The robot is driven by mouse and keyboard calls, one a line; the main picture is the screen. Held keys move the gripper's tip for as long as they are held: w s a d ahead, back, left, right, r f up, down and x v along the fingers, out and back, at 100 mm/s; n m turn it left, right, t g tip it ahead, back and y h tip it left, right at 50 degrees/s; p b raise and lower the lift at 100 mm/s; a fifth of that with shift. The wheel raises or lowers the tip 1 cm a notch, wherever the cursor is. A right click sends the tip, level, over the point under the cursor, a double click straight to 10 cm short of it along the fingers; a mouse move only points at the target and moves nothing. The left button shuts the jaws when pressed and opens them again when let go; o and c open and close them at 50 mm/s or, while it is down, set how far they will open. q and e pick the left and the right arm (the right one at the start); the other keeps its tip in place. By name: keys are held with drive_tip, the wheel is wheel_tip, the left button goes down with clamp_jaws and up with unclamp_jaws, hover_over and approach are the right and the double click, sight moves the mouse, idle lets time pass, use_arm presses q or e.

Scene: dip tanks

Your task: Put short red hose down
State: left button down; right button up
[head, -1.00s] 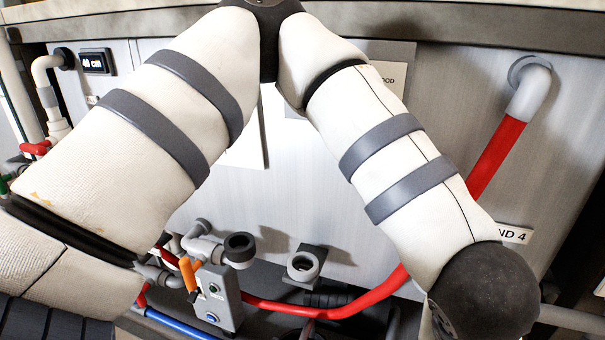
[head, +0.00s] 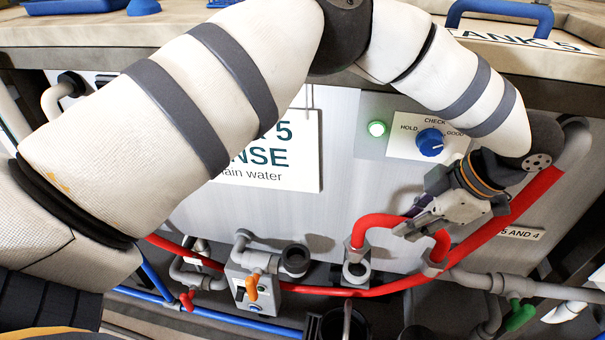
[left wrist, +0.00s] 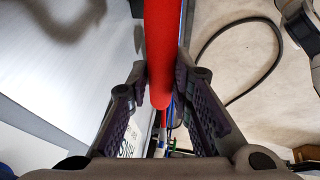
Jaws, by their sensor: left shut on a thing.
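The short red hose (head: 377,221) is an arched piece with grey end cuffs, low in front of the tank panel in the head view. My left gripper (head: 410,222) is shut on it at its upper part. Its left cuff is just above or at a grey upright socket (head: 357,272); I cannot tell whether it touches. Its right end hangs close to the long red hose and overlaps it in the picture. In the left wrist view the short red hose (left wrist: 160,50) runs between the two fingers of my left gripper (left wrist: 162,85). My right gripper is not in view.
A long red hose (head: 505,215) runs along the panel's foot and up to the right. A grey valve box (head: 250,288) with an orange handle stands left of the socket. A blue selector knob (head: 430,142) and a lit green lamp (head: 377,128) are above.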

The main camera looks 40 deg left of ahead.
use_arm(q)
drive_tip(key=shift+a+r, duration=0.25)
drive_tip(key=shift+r, duration=0.2)
drive_tip(key=a+f, duration=0.1)
drive_tip(key=a, duration=0.1)
drive_tip(key=s+a+f+p, duration=0.1)
drive_tip(key=a, duration=0.2)
drive_tip(key=a+f, duration=0.1)
drive_tip(key=a, duration=0.2)
drive_tip(key=shift+s+a+f+p, duration=0.1)
drive_tip(key=shift+s+f+p, duration=0.15)
drive_tip(key=shift+s+p, duration=0.15)
drive_tip(key=x, duration=1.1)
drive_tip(key=shift+s+a, duration=0.3)
drive_tip(key=shift+s, duration=0.1)
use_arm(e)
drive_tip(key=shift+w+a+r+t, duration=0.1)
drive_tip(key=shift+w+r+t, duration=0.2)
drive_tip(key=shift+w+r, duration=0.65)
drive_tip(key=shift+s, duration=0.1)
use_arm(q)
drive_tip(key=shift+f, duration=0.1)
drive_tip(key=c, duration=1.4)
unclamp_jaws()
drive_tip(key=shift+c, duration=0.2)
